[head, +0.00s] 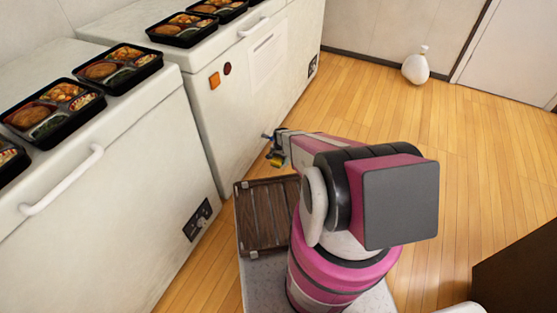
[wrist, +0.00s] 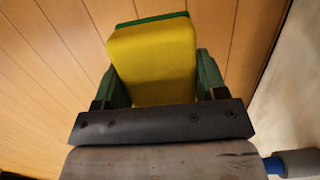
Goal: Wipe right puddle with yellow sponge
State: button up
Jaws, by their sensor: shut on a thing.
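My gripper (head: 277,150) is low beside the white freezer fronts, above the wooden floor. In the wrist view my gripper (wrist: 153,85) is shut on a yellow sponge (wrist: 153,68) with a green layer on its far side. The sponge sits between the two green fingers. A small part of the sponge (head: 277,160) also shows in the head view. No puddle can be made out in either view.
White chest freezers (head: 105,170) line the left, with black bento trays (head: 54,112) on top. A brown slatted tray (head: 266,215) lies in front of my base. A dark brown box (head: 520,270) is at lower right. The floor (head: 400,125) in the middle is clear.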

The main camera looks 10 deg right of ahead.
send_over(279, 171)
jog(key=shift+w+a+f, duration=0.1)
jog(key=shift+w+f, duration=0.05)
jog(key=shift+f, duration=1.1)
jog(key=shift+w+f, duration=0.1)
jog(key=shift+f, duration=1.7)
jog(key=shift+s+f, duration=0.2)
jog(key=shift+f, duration=1.1)
jog(key=shift+w, duration=0.1)
